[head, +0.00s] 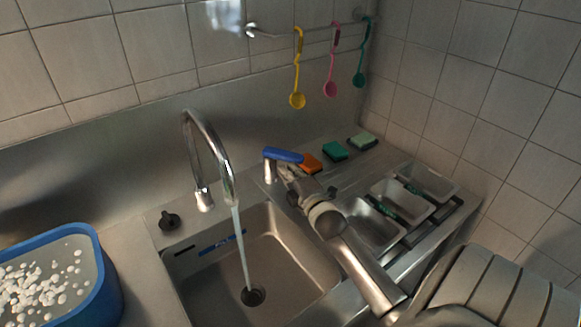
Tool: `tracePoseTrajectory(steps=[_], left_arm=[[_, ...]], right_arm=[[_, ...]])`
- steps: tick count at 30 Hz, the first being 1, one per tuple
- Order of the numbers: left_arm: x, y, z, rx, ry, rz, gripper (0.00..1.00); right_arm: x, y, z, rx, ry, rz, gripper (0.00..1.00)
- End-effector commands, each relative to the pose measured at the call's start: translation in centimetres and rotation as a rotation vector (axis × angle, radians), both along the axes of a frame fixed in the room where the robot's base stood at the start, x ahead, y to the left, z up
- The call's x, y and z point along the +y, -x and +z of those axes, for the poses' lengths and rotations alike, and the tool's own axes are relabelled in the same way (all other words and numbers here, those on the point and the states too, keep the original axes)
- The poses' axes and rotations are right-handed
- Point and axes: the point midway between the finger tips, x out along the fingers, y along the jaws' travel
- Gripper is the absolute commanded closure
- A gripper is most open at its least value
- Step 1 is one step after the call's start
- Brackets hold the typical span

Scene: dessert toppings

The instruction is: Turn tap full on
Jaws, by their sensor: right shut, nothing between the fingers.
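The chrome tap spout (212,155) arches over the sink (290,262), and a stream of water (241,255) runs from it down to the drain (253,296). The tap's blue lever (283,155) sits on a short metal post to the right of the spout and lies roughly level. My right gripper (286,175) is shut and empty, with its tips just below the right end of the lever. I cannot tell whether they touch it. My left gripper is not in view.
Orange (311,163), teal (335,150) and green (363,140) sponges lie behind my right gripper. Metal trays (403,199) stand right of the sink. A blue tub (105,283) with white bits is at left. Yellow (297,101), pink (331,89) and green (359,80) spoons hang from a rail.

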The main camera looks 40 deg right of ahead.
Motion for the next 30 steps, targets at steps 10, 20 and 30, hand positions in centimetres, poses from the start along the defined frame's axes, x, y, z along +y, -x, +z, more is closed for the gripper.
tracePoseTrajectory(steps=[10, 20, 30], left_arm=[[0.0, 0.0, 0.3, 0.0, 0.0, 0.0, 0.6], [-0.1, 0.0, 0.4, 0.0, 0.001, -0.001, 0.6], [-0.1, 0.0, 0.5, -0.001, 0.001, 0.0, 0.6]], right_arm=[[-1.0, -0.5, 0.0, -0.001, -0.001, 0.0, 1.0], [-1.7, -0.5, 0.0, 0.001, 0.002, -0.001, 1.0], [-2.5, -0.5, 0.0, -0.001, -0.001, 0.0, 1.0]])
